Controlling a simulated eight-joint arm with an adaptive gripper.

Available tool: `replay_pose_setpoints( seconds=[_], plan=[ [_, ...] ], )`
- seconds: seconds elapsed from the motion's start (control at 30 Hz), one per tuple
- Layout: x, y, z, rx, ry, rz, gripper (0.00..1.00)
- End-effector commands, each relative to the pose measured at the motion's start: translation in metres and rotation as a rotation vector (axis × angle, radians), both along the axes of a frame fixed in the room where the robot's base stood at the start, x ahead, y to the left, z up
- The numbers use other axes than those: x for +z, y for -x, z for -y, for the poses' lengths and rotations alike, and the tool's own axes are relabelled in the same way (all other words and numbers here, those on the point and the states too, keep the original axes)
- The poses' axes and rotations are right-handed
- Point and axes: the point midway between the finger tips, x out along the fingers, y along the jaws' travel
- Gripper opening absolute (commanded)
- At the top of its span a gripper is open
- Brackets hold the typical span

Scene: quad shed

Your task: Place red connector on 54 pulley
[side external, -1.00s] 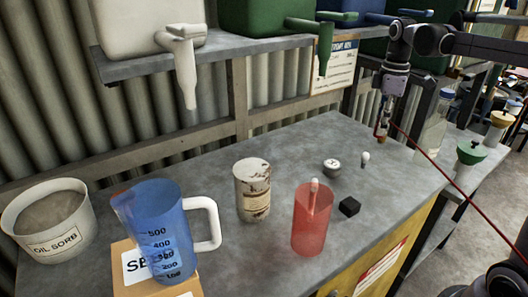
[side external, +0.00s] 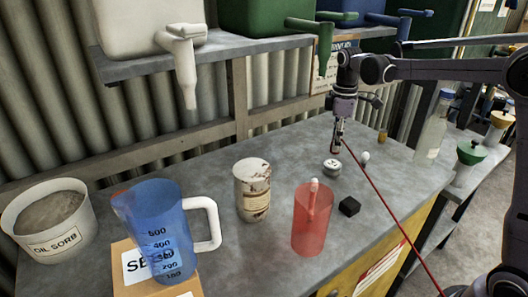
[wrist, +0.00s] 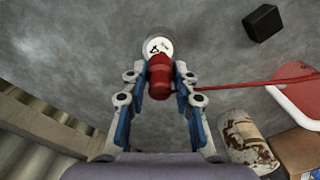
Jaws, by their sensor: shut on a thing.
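The red connector (wrist: 159,80) is between my gripper's fingers in the wrist view, with a red cable running off to the right. My gripper (side external: 338,147) is shut on it, and the connector is small and hard to make out in the side view. The pulley (side external: 332,168) is a small round grey piece with a pale marked top, standing on the bench just below my gripper. In the wrist view the pulley (wrist: 157,50) shows just beyond the connector's end, its marking partly covered. I cannot tell whether the connector touches the pulley.
A black cube (side external: 349,206), a red translucent cup (side external: 310,232) and a rusty can (side external: 252,197) stand nearby. A white-tipped piece (side external: 365,156) and a small brass piece (side external: 382,136) are to the right. The red cable crosses the bench's right side.

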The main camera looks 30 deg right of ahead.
Motion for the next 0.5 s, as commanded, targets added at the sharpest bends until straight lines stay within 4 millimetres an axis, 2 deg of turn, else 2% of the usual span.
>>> replay_pose_setpoints(
  seconds=[0.3, 0.5],
  plan=[
    [-0.036, 0.000, 0.000, -0.001, 0.000, 0.000, 0.02],
    [-0.040, 0.000, 0.000, -0.001, 0.000, 0.000, 0.02]
  ],
)
